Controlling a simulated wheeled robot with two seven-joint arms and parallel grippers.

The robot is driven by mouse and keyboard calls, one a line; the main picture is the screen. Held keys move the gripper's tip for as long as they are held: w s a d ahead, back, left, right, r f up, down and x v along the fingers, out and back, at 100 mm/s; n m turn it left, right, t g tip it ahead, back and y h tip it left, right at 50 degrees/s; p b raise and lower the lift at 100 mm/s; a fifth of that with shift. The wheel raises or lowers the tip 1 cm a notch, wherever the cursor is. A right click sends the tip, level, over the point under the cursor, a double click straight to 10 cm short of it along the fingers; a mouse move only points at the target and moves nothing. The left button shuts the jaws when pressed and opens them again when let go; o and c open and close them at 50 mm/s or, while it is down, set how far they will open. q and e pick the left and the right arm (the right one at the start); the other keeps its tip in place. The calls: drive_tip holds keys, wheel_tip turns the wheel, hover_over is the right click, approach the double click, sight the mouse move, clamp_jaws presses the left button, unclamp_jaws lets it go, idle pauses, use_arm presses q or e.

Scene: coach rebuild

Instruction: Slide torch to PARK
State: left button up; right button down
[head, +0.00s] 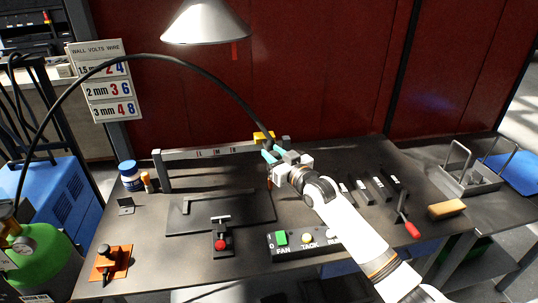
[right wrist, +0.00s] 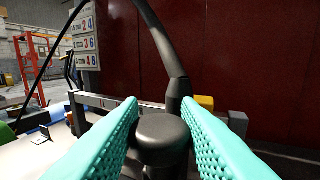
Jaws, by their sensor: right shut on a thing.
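The torch (right wrist: 162,128) is a black rounded body between the teal fingers of my right gripper (right wrist: 163,140) in the right wrist view. Its thick black cable (head: 212,68) arcs up and left in the head view. My right gripper (head: 273,156) is shut on the torch at the right end of the grey rail (head: 205,152). The rail has small labels too small to read, so I cannot tell which one reads PARK. A yellow block (head: 263,136) is just behind the gripper. The gripper hides most of the torch in the head view. My left gripper is not in view.
A dark plate (head: 190,218) lies in front of the rail. A red-knobbed clamp (head: 221,240) and a switch box (head: 296,243) stand nearer. A lamp shade (head: 205,24) hangs above. Several black tools, a red-handled lever (head: 407,220) and a brush (head: 447,209) are right.

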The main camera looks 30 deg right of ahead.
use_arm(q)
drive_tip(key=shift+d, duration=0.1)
use_arm(e)
drive_tip(key=shift+d+r, duration=0.1)
drive_tip(key=shift+d, duration=0.05)
drive_tip(key=c, duration=1.4)
unclamp_jaws()
drive_tip(key=shift+c, duration=0.2)
drive_tip(key=o, duration=0.3)
drive_tip(key=shift+d, duration=0.15)
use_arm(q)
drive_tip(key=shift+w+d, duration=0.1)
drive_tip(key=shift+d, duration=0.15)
use_arm(e)
drive_tip(key=shift+o, duration=0.3)
drive_tip(key=shift+d, duration=0.1)
drive_tip(key=shift+s, duration=0.15)
